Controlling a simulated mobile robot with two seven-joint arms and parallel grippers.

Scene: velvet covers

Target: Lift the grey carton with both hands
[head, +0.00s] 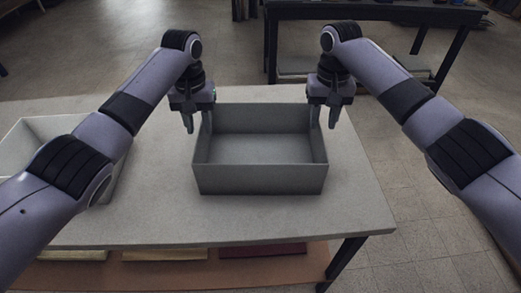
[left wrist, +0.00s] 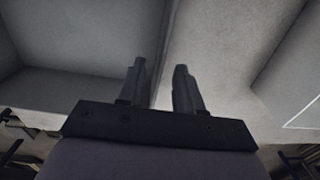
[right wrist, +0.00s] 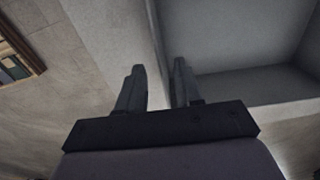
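The grey carton (head: 260,178) is an open, empty box standing upright on the table. My left gripper (head: 197,124) is at its left wall near the far end, fingers pointing down. In the left wrist view the carton's wall rim (left wrist: 166,50) runs between the two parted fingers (left wrist: 160,85). My right gripper (head: 324,118) is at the right wall near the far end. In the right wrist view the rim (right wrist: 158,45) likewise lies between its parted fingers (right wrist: 158,85). I cannot tell whether any finger touches the wall.
The pale tabletop (head: 270,220) is clear in front of the carton. A white open box (head: 22,150) stands at the left, partly behind my left arm. A shelf (head: 180,272) with flat items shows below the table. A dark table (head: 390,14) stands behind.

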